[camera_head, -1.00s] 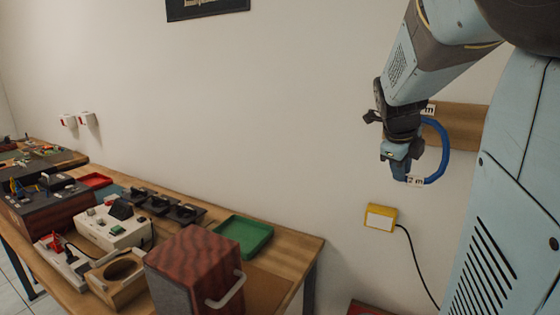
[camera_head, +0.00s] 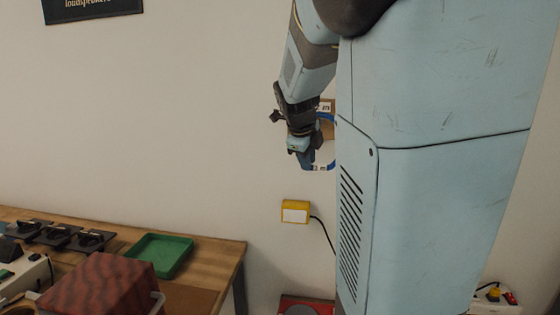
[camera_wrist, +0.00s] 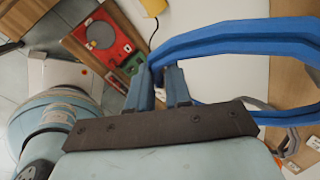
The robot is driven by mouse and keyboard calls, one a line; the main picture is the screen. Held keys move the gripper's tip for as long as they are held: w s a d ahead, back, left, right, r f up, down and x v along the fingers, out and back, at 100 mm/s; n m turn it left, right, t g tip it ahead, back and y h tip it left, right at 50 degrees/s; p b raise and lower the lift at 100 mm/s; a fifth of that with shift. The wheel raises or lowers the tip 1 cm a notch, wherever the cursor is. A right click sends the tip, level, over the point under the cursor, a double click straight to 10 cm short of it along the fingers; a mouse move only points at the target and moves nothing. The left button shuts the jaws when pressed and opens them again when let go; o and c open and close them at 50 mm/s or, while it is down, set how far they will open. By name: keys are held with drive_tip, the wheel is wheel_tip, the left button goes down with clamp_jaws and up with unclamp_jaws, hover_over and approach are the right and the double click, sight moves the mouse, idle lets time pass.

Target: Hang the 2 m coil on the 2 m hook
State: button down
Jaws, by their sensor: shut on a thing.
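My gripper (camera_head: 302,152) is shut on a blue cable coil (camera_head: 331,125), held up in front of the wall. A small white tag hangs on the coil's lower part; its print is too small to read now. In the wrist view my gripper's fingers (camera_wrist: 161,78) pinch the coil (camera_wrist: 245,38), which runs off to the right. In the head view a wooden board (camera_head: 327,103) with a white label shows behind the coil, mostly hidden by my arm and body. The 2 m hook cannot be made out.
A yellow box (camera_head: 295,211) with a cable is on the wall below my gripper. In the wrist view, wood with white labels and a grey loop (camera_wrist: 272,118) shows at right.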

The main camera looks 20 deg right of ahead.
drive_tip(key=w+d, duration=0.1)
drive_tip(key=w+d+f, duration=0.2)
drive_tip(key=w, duration=0.1)
drive_tip(key=shift+w, duration=0.1)
idle(0.9)
drive_tip(key=shift+f, duration=0.2)
idle(0.4)
drive_tip(key=c, duration=1)
unclamp_jaws()
drive_tip(key=shift+r, duration=0.1)
drive_tip(key=shift+r, duration=0.1)
